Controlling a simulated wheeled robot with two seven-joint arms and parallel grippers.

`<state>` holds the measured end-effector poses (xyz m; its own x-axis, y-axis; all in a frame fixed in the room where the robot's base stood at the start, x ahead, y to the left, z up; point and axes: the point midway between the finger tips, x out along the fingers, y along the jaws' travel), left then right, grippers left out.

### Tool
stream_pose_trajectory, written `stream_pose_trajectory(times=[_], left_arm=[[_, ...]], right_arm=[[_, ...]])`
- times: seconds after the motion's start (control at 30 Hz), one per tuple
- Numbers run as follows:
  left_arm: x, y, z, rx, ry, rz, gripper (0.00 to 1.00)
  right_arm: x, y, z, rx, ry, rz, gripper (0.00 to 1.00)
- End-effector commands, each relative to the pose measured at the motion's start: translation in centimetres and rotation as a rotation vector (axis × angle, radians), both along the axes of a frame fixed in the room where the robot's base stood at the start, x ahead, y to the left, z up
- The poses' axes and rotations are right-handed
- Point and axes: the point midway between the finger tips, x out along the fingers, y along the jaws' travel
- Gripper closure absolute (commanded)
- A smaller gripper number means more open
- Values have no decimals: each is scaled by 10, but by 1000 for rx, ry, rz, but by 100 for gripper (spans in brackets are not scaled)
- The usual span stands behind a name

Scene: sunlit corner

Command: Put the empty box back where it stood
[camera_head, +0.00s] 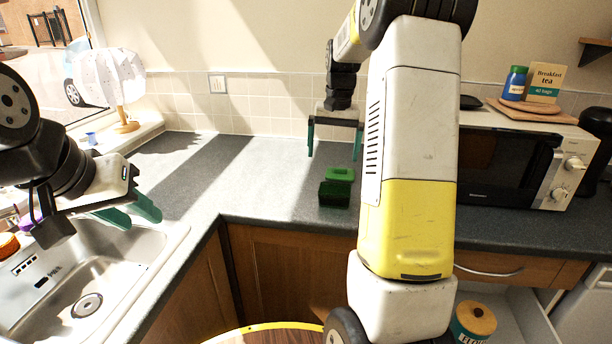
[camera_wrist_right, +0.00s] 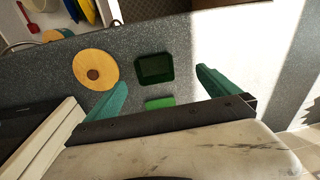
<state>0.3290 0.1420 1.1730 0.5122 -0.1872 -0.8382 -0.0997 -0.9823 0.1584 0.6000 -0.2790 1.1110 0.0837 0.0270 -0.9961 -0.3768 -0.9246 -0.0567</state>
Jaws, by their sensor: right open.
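A small dark green box (camera_head: 334,195) stands on the grey counter near its front edge, its open top facing up. In the right wrist view the box (camera_wrist_right: 155,69) shows a dark inside with nothing visible in it. A brighter green flat piece, perhaps its lid (camera_head: 340,173), lies just behind it; it also shows in the right wrist view (camera_wrist_right: 160,103). My right gripper (camera_head: 334,156) is open and empty, pointing down above the counter behind the box, apart from both. My left gripper (camera_head: 146,222) hangs over the sink side, its fingers apart and empty.
A round wooden-topped container (camera_wrist_right: 95,68) stands beside the box, hidden by my right arm in the head view. A microwave (camera_head: 510,165) is on the right, the sink (camera_head: 150,245) on the left. An open drawer (camera_head: 525,315) holds a canister (camera_head: 474,322). Counter left of the box is clear.

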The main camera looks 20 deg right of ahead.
Motion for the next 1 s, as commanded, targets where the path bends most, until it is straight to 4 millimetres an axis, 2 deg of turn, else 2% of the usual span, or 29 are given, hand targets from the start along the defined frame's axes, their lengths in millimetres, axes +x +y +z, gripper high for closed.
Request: stream_pose_trajectory(times=[0.03,0.1,0.3,0.43,0.6,0.7,0.8,1.0], left_arm=[[0,0,0,0,0,0,64],[0,0,0,0,0,0,64],[0,0,0,0,0,0,64],[0,0,0,0,0,0,64],[0,0,0,0,0,0,64],[0,0,0,0,0,0,64],[0,0,0,0,0,0,64],[0,0,0,0,0,0,64]], right_arm=[[-16,11,19,11,-37,24,0],[-40,27,38,25,-86,64,0],[-113,70,75,49,-222,182,0],[-164,94,84,54,-310,260,0],[-224,120,79,47,-414,350,0],[-248,129,72,40,-459,388,0],[-263,134,66,33,-486,412,0],[-272,137,61,30,-501,428,0]])
